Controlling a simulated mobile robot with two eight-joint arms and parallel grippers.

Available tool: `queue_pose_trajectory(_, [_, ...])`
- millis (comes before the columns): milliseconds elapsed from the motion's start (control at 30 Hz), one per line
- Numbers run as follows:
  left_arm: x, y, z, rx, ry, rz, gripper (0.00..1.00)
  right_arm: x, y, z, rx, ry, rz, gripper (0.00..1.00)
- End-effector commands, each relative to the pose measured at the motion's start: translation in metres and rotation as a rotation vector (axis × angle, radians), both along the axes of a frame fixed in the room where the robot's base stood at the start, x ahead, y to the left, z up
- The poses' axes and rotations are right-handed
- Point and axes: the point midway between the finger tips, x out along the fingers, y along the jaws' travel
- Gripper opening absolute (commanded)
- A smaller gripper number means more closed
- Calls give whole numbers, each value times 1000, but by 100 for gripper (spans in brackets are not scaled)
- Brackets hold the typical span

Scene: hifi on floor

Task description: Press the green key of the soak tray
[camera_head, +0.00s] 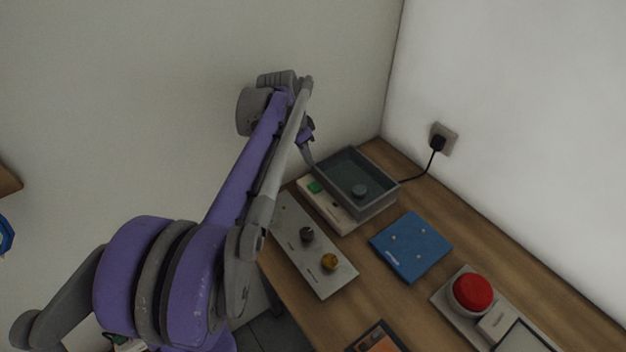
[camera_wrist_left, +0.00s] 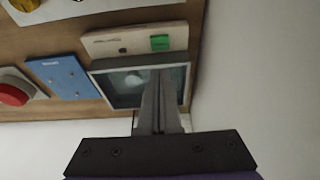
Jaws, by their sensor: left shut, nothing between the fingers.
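The soak tray (camera_head: 391,206) is a grey open box with a pale front strip, at the far corner of the wooden bench. Its green key (camera_head: 314,187) is on the left end of that strip. In the left wrist view the green key (camera_wrist_left: 160,43) lies beyond the tray (camera_wrist_left: 98,66), past the fingertips. My left gripper (camera_head: 311,161) is shut and empty, above and near the tray's left side. In the left wrist view its fingers (camera_wrist_left: 160,78) overlap the tray's dark inside. A gap to the key seems to show. My right gripper is not in view.
A grey panel with two knobs (camera_head: 283,214) lies in front of the tray. A blue plate (camera_head: 411,257) and a red button (camera_head: 472,293) are to the right. A black plug (camera_head: 438,143) sits in the wall socket, its cord running to the tray. Walls stand close behind.

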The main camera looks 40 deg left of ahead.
Motion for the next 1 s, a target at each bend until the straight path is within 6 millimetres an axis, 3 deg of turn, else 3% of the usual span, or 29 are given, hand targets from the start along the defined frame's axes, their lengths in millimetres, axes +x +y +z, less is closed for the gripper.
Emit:
queue_pose_trajectory(200, [14, -4, -48, 0, 1, -2, 0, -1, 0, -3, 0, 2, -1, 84])
queue_pose_trajectory(433, [17, -5, -84, 0, 1, 0, 0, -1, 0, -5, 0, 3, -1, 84])
queue_pose_trajectory(600, [17, -5, -96, 0, 0, 0, 0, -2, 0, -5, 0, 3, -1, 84])
queue_pose_trajectory(1000, [16, -5, -100, 0, 1, 0, 0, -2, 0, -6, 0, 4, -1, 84])
